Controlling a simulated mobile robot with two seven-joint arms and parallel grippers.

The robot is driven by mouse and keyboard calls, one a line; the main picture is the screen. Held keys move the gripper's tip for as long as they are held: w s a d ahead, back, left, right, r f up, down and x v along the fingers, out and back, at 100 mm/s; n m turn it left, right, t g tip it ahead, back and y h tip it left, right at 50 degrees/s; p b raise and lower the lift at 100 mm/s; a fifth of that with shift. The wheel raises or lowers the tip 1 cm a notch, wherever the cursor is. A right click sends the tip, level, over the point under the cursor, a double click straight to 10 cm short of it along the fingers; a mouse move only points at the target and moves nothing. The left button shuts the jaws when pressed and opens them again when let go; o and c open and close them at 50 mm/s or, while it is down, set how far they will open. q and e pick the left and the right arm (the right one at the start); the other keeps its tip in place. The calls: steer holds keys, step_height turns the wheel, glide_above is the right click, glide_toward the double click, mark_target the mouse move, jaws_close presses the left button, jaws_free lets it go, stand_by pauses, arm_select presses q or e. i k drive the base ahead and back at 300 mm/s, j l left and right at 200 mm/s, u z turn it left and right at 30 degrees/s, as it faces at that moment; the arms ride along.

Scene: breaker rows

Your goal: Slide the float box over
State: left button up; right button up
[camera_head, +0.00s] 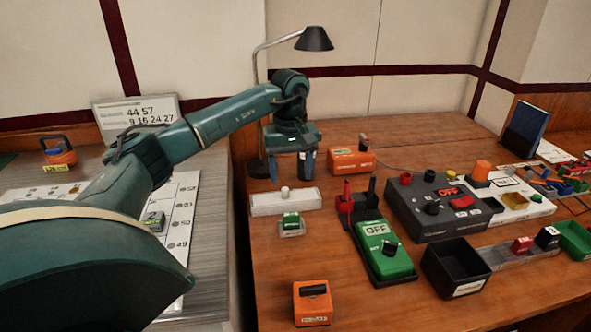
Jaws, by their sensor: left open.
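No box carries a readable "float" label, so I cannot tell which one is the float box. An orange box (312,303) with a black top handle sits near the front of the wooden table. Another orange box (351,162) stands farther back. My left gripper (290,168) points down, open and empty, left of the back orange box and behind a white box (286,202) with a pale knob. A small green block (291,221) sits on a clear base in front of that white box. My right gripper is not in view.
A green meter (384,248) reading OFF, a dark grey panel (435,207) and an open black bin (455,269) fill the middle and right. A lamp (314,40) stands behind my arm. Bare wood lies around the front orange box. A numbered board (180,225) is left.

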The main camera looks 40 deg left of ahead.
mark_target(318, 313)
steer(key=k+l, duration=0.75)
steer(key=l, duration=0.2)
